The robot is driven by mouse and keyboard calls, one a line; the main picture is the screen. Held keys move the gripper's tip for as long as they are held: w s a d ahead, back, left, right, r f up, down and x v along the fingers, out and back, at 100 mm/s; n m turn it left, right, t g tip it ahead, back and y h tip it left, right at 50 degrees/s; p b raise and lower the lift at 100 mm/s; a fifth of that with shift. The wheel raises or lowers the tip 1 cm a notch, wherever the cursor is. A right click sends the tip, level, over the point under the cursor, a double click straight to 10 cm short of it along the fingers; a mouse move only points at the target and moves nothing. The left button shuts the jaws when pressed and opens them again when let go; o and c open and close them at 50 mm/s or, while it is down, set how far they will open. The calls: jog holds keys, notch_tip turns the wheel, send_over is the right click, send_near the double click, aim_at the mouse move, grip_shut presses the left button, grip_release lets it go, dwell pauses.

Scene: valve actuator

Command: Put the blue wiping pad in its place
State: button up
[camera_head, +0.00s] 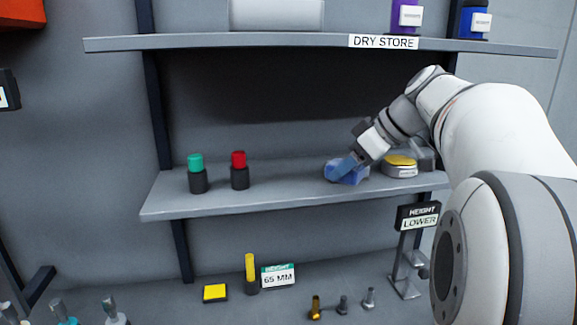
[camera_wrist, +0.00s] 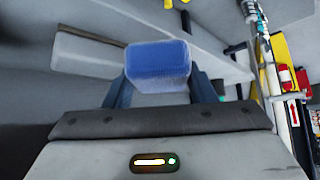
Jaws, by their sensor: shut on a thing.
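The blue wiping pad (camera_head: 347,172) is at the right part of the middle shelf (camera_head: 250,198) in the head view. My gripper (camera_head: 352,162) reaches it from the upper right and is shut on it. In the wrist view the blue pad (camera_wrist: 158,62) sits between the two fingers of my gripper (camera_wrist: 160,85). The head view does not show clearly whether the pad touches the shelf. No marked place for the pad can be made out.
A round yellow-topped item (camera_head: 400,164) stands just right of the pad. A red-capped bottle (camera_head: 239,170) and a green-capped bottle (camera_head: 197,174) stand to the left. The upper shelf (camera_head: 220,41), labelled DRY STORE, overhangs. The shelf between the bottles and pad is clear.

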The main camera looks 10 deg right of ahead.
jog(key=p, duration=0.3)
send_over(284, 179)
jog(key=s+d, duration=0.2)
jog(key=shift+s+d, duration=0.1)
jog(key=shift+d, duration=0.05)
jog(key=f, duration=0.1)
jog(key=f+p, duration=0.1)
jog(key=shift+w+a+f, duration=0.25)
jog(key=shift+a+f, duration=0.05)
jog(key=shift+f, duration=0.45)
jog(key=shift+f, duration=0.25)
jog(key=o, duration=1.1)
jog(key=shift+r, duration=0.1)
jog(key=shift+c, duration=0.2)
jog(key=shift+r, duration=0.15)
jog(key=shift+s+d+r, duration=0.1)
jog(key=shift+d+r, duration=0.05)
jog(key=v, duration=0.1)
jog(key=b+v, duration=0.1)
jog(key=v, duration=0.3)
jog(key=shift+s+d+f+b, duration=0.25)
jog(key=shift+d+b, duration=0.05)
jog(key=shift+b, duration=0.1)
jog(key=s+d+b, duration=0.3)
jog(key=s+d, duration=0.4)
jog(key=s, duration=0.1)
jog(key=shift+d+r, duration=0.1)
jog(key=shift+d, duration=0.25)
